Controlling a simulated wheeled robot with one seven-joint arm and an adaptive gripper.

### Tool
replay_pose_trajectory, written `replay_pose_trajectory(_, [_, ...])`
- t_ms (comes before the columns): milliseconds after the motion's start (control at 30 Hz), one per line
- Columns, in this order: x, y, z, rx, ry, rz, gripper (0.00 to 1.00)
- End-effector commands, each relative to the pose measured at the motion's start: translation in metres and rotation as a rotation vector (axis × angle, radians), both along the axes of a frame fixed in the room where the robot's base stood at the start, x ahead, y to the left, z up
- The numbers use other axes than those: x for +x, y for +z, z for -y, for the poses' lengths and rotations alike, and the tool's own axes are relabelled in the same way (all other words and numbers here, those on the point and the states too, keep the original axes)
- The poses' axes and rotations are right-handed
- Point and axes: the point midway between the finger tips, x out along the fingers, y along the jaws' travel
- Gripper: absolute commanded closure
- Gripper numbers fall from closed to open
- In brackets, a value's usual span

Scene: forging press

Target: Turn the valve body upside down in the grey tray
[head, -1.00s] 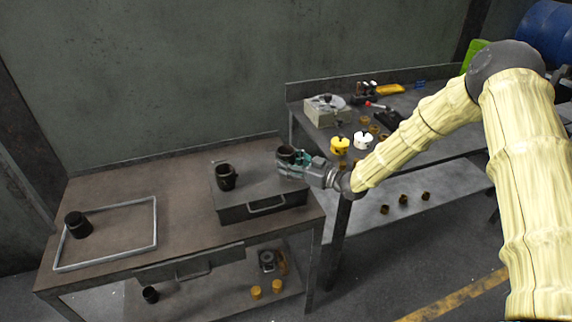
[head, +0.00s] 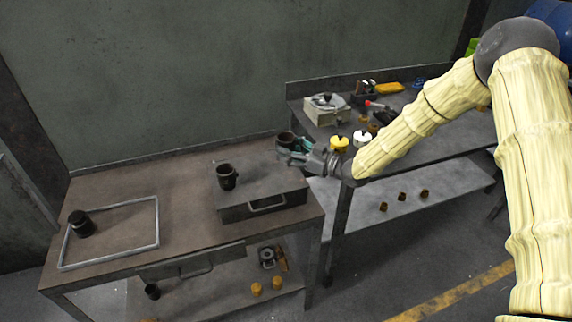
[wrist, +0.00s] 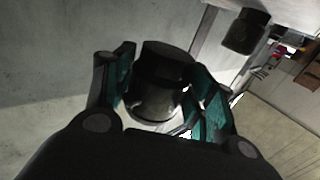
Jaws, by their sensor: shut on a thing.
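My gripper (head: 296,150) is shut on a dark, roughly cylindrical valve body (head: 286,138), held in the air by the right rear of the grey metal box. In the wrist view the valve body (wrist: 158,85) sits between the two teal-padded fingers (wrist: 165,95), its lower part hidden by the gripper. It looks upright in the head view, with its open top up. The grey tray (head: 157,215), a shallow light-grey frame, lies at the left of the brown table. A similar dark part (head: 81,225) sits inside the tray, near its left side.
Another dark cup-like part (head: 227,177) stands on the grey box (head: 265,207); a dark part also shows in the wrist view (wrist: 246,31). The brown table (head: 185,220) is clear between tray and box. The second table (head: 415,125) at right holds yellow and white parts.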

Motion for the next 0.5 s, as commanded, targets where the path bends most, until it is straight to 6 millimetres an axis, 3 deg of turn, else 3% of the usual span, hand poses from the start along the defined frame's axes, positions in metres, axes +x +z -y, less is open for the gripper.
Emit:
replay_pose_trajectory(267, [0.000, 0.003, 0.000, 0.001, 0.000, 0.002, 0.68])
replay_pose_trajectory(500, [0.000, 0.018, 0.000, 0.001, 0.000, 0.001, 0.68])
